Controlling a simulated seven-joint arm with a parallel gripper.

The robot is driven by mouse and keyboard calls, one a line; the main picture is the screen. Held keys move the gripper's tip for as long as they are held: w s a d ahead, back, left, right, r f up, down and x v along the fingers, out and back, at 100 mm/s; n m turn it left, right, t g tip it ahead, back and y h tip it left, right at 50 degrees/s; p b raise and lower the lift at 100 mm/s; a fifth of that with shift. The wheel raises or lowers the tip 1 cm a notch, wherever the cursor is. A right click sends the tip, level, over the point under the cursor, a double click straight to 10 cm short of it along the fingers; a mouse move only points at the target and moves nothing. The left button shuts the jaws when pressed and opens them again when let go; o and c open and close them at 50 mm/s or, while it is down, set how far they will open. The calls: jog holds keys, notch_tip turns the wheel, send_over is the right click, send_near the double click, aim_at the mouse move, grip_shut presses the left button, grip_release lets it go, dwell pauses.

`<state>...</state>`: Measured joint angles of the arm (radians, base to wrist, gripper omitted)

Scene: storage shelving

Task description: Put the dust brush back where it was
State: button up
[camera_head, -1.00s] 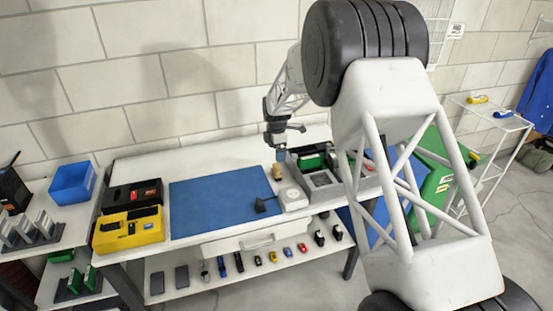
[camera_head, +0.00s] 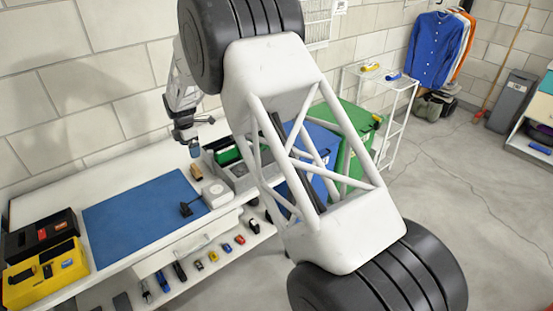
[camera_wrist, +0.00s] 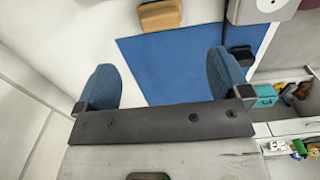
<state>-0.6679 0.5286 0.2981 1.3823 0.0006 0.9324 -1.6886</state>
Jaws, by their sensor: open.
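A small tan, wood-coloured block (camera_head: 196,172), which looks like the dust brush, lies on the white worktop just past the right end of the blue mat (camera_head: 135,222). It also shows at the top of the wrist view (camera_wrist: 160,14). No bristles can be made out. My gripper (camera_head: 195,150) hangs above the worktop, a little above the block and apart from it. In the wrist view its two blue fingers (camera_wrist: 165,80) are spread wide with nothing between them.
A black angled piece (camera_head: 190,208) stands at the mat's right edge beside a white box (camera_head: 216,195). A grey tray with green contents (camera_head: 232,165) is to the right. Yellow and black cases (camera_head: 44,268) fill the left end. The mat's middle is clear.

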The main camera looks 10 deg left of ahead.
jog(key=s+d+r+m, duration=0.2)
jog(key=d+r+m, duration=0.1)
jog(key=d+r, duration=0.6)
jog(key=s+d+r+m, duration=0.1)
jog(key=d+r+m, duration=0.4)
jog(key=d, duration=0.7)
jog(key=s+d+r+m, duration=0.2)
jog(key=s+d+r, duration=0.2)
jog(key=d, duration=0.2)
jog(key=s+d+r+m+t, duration=0.1)
jog(key=s+d+r+m, duration=0.15)
jog(key=d, duration=0.35)
jog(key=s+d+r+m, duration=0.1)
jog(key=s+d+r, duration=0.4)
jog(key=d, duration=0.1)
jog(key=s+d+r+m+t, duration=0.15)
jog(key=s+d+m, duration=0.55)
jog(key=s+d, duration=0.75)
jog(key=s+d+f+m, duration=0.1)
jog(key=s+d+m, duration=0.2)
jog(key=s, duration=0.6)
jog(key=s+d+f+m, duration=0.2)
jog(key=s+d+m, duration=0.1)
jog(key=s, duration=0.6)
jog(key=shift+s+d+m, duration=0.3)
jog(key=shift+d+m, duration=0.05)
jog(key=shift+d, duration=0.55)
